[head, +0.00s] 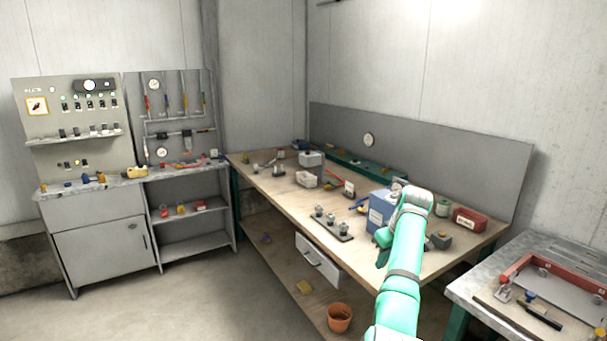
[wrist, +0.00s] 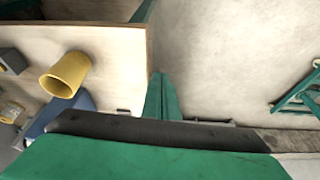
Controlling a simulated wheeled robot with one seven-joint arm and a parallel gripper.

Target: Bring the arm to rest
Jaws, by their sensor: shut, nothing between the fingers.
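My teal arm (head: 402,265) rises from the bottom edge of the head view, right of the middle. It passes in front of the long wooden bench, up to a pale grey joint (head: 415,198) beside a blue box (head: 380,212).
The wooden bench (head: 280,195) carries small parts, trays and a red box (head: 469,219). A grey-topped table (head: 470,283) with a red frame stands close on the right. An orange pot (head: 339,318) is low in front. Open floor (head: 190,295) lies to the left.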

